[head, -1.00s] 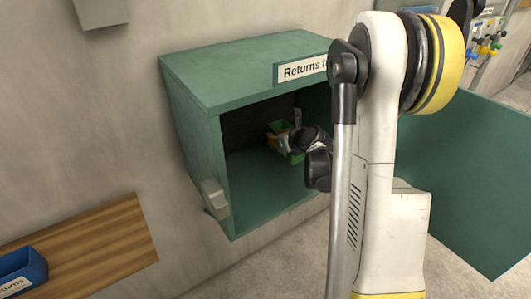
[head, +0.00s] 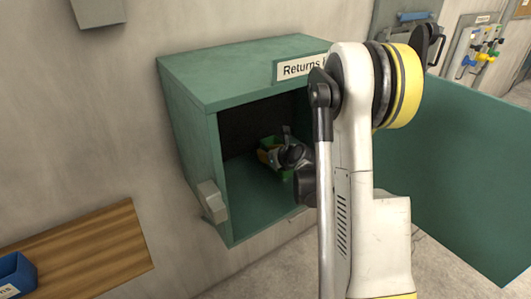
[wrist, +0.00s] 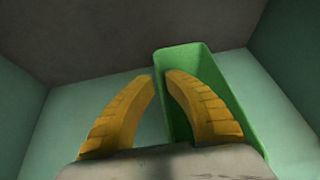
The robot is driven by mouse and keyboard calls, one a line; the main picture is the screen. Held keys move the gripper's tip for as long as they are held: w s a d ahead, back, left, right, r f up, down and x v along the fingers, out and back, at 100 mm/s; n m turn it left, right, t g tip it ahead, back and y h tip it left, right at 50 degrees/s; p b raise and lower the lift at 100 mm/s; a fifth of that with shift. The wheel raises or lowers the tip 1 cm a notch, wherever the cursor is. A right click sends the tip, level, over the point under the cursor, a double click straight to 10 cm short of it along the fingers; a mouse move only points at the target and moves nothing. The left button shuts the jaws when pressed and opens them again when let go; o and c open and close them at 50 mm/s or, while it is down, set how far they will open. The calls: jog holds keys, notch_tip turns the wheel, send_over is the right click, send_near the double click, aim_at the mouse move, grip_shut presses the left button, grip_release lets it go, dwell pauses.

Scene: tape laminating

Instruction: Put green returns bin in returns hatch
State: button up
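The green returns bin (head: 267,142) is inside the open returns hatch (head: 190,77), a green box on the wall labelled "Returns". My gripper (head: 264,156) reaches into the hatch and partly hides the bin. In the wrist view, my yellow fingers (wrist: 160,76) straddle the near-left wall of the bin (wrist: 215,75). One finger is inside the bin and one outside, with tips close together on the wall. The bin looks empty in the part that shows. Whether its base touches the hatch floor cannot be told.
The hatch door (head: 465,165) stands open at the right, behind my arm. A wooden shelf (head: 95,245) with a blue bin (head: 17,268) is at the lower left. A latch block (head: 212,202) sits on the hatch's left front edge. The hatch floor around the bin is clear.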

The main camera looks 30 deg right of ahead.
jog(key=shift+o, duration=0.4)
jog(key=shift+r, duration=0.1)
jog(key=shift+s+r, duration=0.1)
jog(key=shift+r, duration=0.1)
jog(key=p+v, duration=0.3)
jog(key=v, duration=0.8)
jog(key=shift+s+r, duration=0.15)
jog(key=shift+s, duration=0.2)
